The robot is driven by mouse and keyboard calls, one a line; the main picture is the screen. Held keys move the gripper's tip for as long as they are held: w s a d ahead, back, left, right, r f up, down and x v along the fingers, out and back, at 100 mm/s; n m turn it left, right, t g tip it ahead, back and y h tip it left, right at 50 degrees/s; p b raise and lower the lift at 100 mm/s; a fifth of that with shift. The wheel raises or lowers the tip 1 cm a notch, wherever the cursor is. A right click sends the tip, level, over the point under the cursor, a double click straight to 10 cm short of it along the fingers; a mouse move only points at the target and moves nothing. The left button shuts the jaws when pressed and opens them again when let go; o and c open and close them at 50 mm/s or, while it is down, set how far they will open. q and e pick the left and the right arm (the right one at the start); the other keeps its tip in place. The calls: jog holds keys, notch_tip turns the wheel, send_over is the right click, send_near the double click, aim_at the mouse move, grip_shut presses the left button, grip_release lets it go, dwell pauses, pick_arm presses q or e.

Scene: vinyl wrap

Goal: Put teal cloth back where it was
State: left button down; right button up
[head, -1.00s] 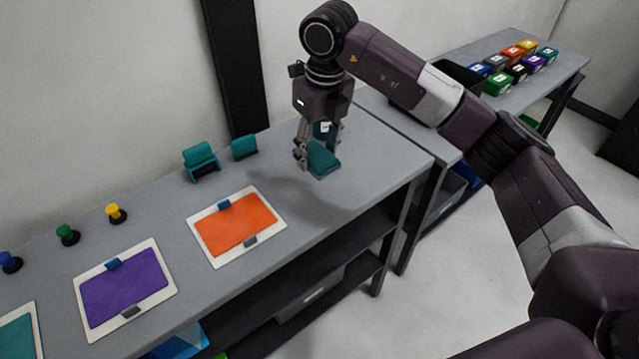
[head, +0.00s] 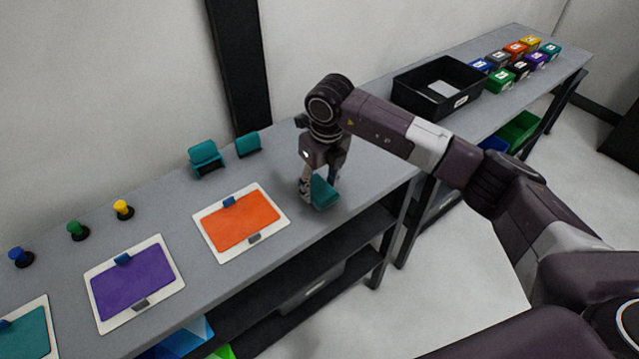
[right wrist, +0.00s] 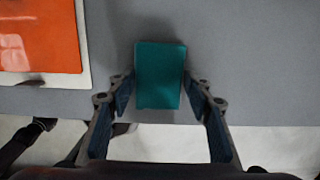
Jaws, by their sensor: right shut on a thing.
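The teal cloth (head: 325,196) is a small folded block in the head view, near the front right edge of the near table. It also shows in the right wrist view (right wrist: 160,75), between the two fingers. My right gripper (head: 316,188) points down and is shut on the teal cloth; in the right wrist view its fingers (right wrist: 160,95) flank the cloth. The cloth is low over the table top; I cannot tell whether it touches it. My left gripper is not in view.
An orange panel on a white board (head: 270,197) lies left of the cloth, with a purple one (head: 160,307) farther left. Two teal holders (head: 205,158) stand at the back. A black bin (head: 410,92) and several small coloured boxes (head: 515,49) are on the far table.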

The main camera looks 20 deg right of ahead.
aim_at(323, 192)
jog(key=shift+f, duration=0.15)
jog(key=o, duration=1)
jog(key=shift+r, duration=0.3)
jog(key=shift+s+d+r+b, duration=0.1)
jog(key=shift+s+r+b, duration=0.35)
jog(key=shift+r, duration=1.5)
jog(key=shift+d+r+b, duration=0.1)
jog(key=shift+r+b, duration=0.6)
jog(key=shift+r, duration=1.25)
jog(key=shift+s+d+r+b, duration=0.1)
jog(key=shift+s+r+b, duration=0.35)
jog(key=shift+r, duration=1.5)
jog(key=shift+w, duration=0.2)
